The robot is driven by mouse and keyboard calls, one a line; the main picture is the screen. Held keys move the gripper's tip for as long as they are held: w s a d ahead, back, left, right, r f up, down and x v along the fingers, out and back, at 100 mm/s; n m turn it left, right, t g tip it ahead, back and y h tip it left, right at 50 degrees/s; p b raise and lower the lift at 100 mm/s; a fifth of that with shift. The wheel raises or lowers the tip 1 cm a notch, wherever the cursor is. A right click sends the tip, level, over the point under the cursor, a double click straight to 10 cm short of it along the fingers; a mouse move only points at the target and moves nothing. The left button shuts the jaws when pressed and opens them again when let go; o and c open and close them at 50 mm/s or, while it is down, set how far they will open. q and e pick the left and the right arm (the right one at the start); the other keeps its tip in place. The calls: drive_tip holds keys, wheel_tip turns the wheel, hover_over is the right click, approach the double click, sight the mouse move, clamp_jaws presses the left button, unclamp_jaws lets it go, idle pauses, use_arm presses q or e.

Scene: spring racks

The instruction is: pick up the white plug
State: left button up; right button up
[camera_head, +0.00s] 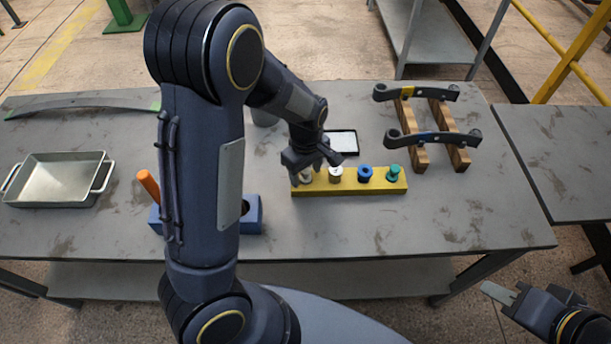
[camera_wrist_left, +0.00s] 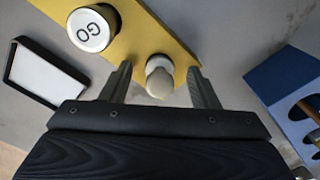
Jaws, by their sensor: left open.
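A yellow block (camera_head: 350,188) on the table holds a row of plugs. My left gripper (camera_head: 314,169) is open above the block's left end. In the left wrist view, a pale, off-white plug (camera_wrist_left: 160,75) with a rounded top stands between its two spread fingers, with a gap on both sides. In the head view this plug is mostly hidden by the gripper. My right gripper (camera_head: 508,293) is at the lower right, off the table.
A blue plug (camera_head: 365,173) and a green plug (camera_head: 393,172) stand further right on the block. A black-framed white panel (camera_head: 342,142) lies behind it. A blue holder (camera_head: 250,216) is to the left. Leaf springs on wooden bars (camera_head: 458,156) stand right; a metal tray (camera_head: 62,178) lies far left.

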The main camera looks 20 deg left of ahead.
use_arm(q)
drive_tip(key=c, duration=0.9)
drive_tip(key=shift+c, duration=0.2)
drive_tip(key=shift+r, duration=0.15)
